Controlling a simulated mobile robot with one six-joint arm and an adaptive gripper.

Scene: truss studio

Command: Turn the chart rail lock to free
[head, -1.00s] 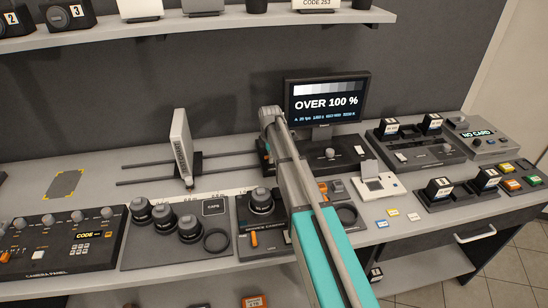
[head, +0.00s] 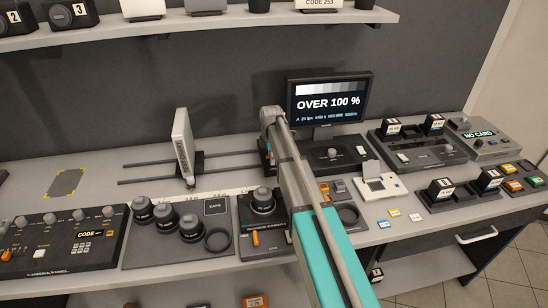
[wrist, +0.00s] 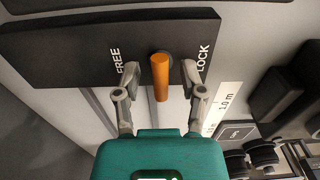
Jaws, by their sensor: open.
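The chart rail lock's orange lever (wrist: 160,78) shows in the wrist view on a dark panel (wrist: 70,50) lettered FREE on the left and LOCK on the right. The lever points down the picture, between the two words. My gripper (wrist: 161,74) is open, with one finger on each side of the lever. Gaps show between the lever and both fingers. In the head view my arm reaches to the right end of the chart rails (head: 140,182), and my fingers are hidden there. The white chart (head: 182,146) stands upright on the rails.
A monitor (head: 328,100) reading OVER 100 % stands just right of my arm's end. Lenses (head: 191,229) and a camera panel (head: 60,240) lie in front of the rails. A shelf (head: 220,24) runs above. The desk's back left is mostly clear.

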